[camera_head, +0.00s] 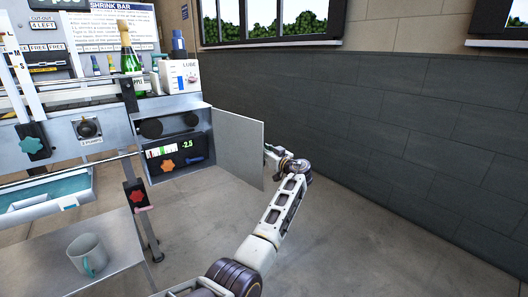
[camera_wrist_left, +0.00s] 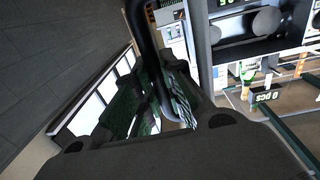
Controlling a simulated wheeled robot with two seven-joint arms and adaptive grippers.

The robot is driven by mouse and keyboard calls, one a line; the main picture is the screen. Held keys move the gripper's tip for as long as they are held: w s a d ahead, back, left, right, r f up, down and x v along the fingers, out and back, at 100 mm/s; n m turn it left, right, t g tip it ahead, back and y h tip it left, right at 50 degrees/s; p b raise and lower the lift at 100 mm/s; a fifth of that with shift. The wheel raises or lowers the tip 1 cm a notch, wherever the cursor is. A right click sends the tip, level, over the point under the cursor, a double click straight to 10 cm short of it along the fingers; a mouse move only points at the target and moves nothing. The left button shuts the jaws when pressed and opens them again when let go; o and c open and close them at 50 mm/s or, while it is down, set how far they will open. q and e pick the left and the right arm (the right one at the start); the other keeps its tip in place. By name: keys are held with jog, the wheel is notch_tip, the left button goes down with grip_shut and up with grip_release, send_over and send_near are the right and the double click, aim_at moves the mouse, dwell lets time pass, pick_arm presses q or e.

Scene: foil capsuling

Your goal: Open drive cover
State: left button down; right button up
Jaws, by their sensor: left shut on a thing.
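The drive cover (camera_head: 240,150) is a flat grey panel on the right side of the drive box (camera_head: 182,142). It stands swung out, and the box front is exposed, with two dark round wheels, a lit display reading -2.5 and an orange star knob. My left gripper (camera_head: 270,157) is at the cover's far right edge, partly hidden behind it. In the left wrist view a dark curved bar (camera_wrist_left: 149,50), seemingly the cover's handle, runs by the left gripper, which is shut on it. The exact finger contact is unclear. My right gripper is not in view.
The bench above holds a green bottle (camera_head: 130,55) and a white LUBE box (camera_head: 180,77). A grey mug (camera_head: 88,255) stands on a low shelf at lower left. A tiled wall (camera_head: 400,120) lies to the right, with bare floor before it.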

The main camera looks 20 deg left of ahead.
pick_arm(q)
jog(key=shift+w+d+r, duration=0.2)
jog(key=shift+w+r, duration=0.05)
jog(key=c, duration=1.9)
grip_release()
jog(key=shift+o, duration=0.7)
jog(key=shift+f, duration=0.1)
jog(key=shift+a, duration=0.1)
jog(key=shift+s+f, duration=0.1)
